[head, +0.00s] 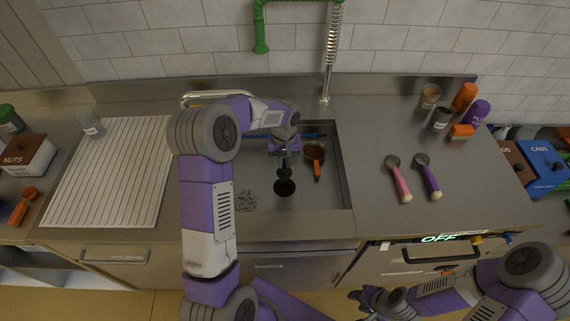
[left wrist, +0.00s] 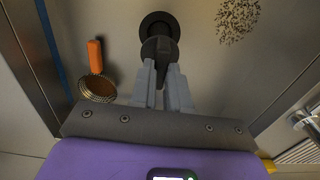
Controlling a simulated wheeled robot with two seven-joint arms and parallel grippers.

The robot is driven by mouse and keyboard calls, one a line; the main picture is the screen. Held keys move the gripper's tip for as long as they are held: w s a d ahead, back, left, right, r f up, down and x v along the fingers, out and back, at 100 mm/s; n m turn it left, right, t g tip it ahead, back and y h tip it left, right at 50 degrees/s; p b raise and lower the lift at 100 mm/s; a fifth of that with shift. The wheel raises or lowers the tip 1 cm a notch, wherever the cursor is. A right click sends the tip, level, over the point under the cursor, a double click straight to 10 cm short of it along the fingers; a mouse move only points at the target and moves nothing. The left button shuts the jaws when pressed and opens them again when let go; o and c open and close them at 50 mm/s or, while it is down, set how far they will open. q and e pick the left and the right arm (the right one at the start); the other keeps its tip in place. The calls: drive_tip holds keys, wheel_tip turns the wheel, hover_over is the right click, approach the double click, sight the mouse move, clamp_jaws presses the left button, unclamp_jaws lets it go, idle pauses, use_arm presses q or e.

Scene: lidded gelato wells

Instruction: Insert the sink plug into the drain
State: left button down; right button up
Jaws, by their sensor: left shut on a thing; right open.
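The black sink plug (head: 284,188) is a dark disc with a stem, over the sink floor. My left gripper (head: 284,153) reaches down from above and is shut on the plug's upper part. In the left wrist view, the fingers (left wrist: 162,85) hold the dark plug (left wrist: 160,48), and a wider dark round shape (left wrist: 158,20) lies just beyond it. I cannot tell whether that shape is the plug's base or the drain, or whether the plug touches the floor. No separate drain opening is clear in the head view. My right gripper (head: 366,296) is open and empty, low in front of the counter.
The sink (head: 335,195) holds an orange-handled strainer (head: 315,153) right of the plug and a patch of speckled debris (head: 246,201) to its left. A ribbed drainboard (head: 110,175) is left. Two scoops (head: 399,180) (head: 428,178) lie on the right counter. A spring faucet (head: 328,60) stands behind.

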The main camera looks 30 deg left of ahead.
sight(284, 164)
idle(0.4)
use_arm(q)
drive_tip(key=shift+f+b, duration=1.95)
drive_tip(key=shift+f, duration=0.85)
drive_tip(key=shift+f+b, duration=1.15)
drive_tip(key=shift+f, duration=0.55)
drive_tip(key=c, duration=1)
unclamp_jaws()
drive_tip(key=shift+r, duration=0.1)
wheel_tip(284, 164, up, 5)
drive_tip(key=p, duration=0.3)
drive_tip(key=shift+p, duration=0.35)
